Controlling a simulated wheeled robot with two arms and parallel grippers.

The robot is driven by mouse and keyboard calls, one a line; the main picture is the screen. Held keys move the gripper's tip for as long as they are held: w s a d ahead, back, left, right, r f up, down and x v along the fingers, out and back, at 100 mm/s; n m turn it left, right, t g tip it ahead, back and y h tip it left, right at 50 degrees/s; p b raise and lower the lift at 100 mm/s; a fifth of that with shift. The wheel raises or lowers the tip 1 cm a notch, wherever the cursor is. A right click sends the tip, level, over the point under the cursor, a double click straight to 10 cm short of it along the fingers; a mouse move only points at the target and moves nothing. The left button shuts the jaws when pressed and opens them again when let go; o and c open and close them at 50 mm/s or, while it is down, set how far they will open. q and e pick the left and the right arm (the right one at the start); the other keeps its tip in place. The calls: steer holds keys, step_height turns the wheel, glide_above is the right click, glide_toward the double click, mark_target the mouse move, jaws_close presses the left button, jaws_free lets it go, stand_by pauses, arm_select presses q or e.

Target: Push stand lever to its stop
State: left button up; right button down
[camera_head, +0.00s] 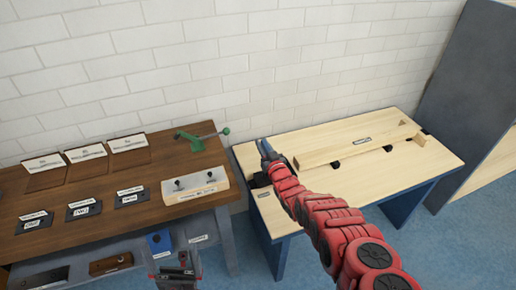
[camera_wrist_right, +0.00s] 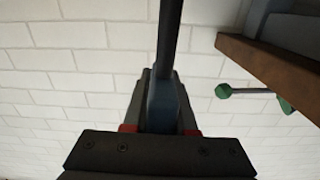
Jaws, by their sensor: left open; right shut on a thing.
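My right arm, red, reaches up from the bottom right to the left end of the pale wooden table (camera_head: 400,180). Its gripper (camera_head: 268,150) is above the dark fitting (camera_head: 259,179) at that edge. My left gripper (camera_head: 175,272) is open at the bottom, before the bench.
A long wooden beam (camera_head: 355,146) lies on the pale table. The brown bench (camera_head: 105,178) holds labelled plates (camera_head: 85,208) and a pale block with black knobs (camera_head: 195,186). A gap separates bench and table. A dark blue panel (camera_head: 470,90) stands right.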

steer(key=w+d+f+m+b, duration=0.2)
steer(key=d+m+b, duration=0.1)
steer(key=d+b, duration=0.4)
steer(key=shift+w+d+f+b, duration=0.15)
steer(key=shift+d+f+b, duration=0.1)
steer(key=shift+f+b, duration=0.1)
steer(key=c, duration=1)
jaws_free()
steer(key=shift+d, duration=0.1)
steer(key=shift+o, duration=1.4)
steer(key=shift+w+d+f, duration=0.1)
